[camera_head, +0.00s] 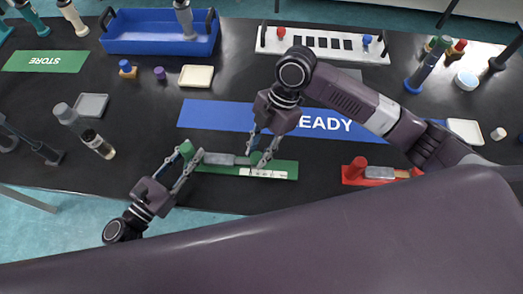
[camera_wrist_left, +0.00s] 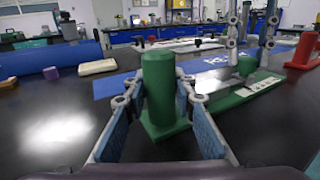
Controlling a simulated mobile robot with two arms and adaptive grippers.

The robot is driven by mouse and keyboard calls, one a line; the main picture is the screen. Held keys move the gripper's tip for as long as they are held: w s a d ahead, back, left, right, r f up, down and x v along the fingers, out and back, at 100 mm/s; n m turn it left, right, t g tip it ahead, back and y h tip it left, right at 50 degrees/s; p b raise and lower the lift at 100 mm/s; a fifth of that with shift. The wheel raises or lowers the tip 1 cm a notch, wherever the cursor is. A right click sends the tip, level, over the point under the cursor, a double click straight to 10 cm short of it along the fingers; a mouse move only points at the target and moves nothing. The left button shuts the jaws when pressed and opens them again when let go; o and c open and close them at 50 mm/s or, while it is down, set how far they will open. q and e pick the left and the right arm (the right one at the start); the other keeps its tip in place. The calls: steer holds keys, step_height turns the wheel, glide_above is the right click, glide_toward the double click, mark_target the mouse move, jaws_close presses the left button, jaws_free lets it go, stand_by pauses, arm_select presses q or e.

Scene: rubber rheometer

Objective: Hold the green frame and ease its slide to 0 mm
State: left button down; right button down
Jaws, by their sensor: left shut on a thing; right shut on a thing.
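The green frame (camera_head: 215,168) lies on the dark bench, with a green post at its left end. My left gripper (camera_head: 188,158) is shut on this post (camera_wrist_left: 160,80), one finger on each side in the left wrist view.
A blue READY mat (camera_head: 210,114) lies just behind the frame. A red frame (camera_head: 350,178) with a grey slide stands to the right. The bench between bottle and frame is clear.

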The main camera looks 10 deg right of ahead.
arm_select(q)
steer(key=shift+s+d, duration=0.15)
steer(key=shift+d, duration=0.1)
arm_select(e)
steer(key=c, duration=1.7)
jaws_free()
steer(key=shift+a, duration=0.2)
steer(key=shift+o, duration=0.5)
steer(key=shift+d, duration=0.1)
arm_select(q)
steer(key=shift+a, duration=0.15)
arm_select(e)
steer(key=v, duration=1.2)
arm_select(q)
steer(key=c, duration=1.5)
jaws_free()
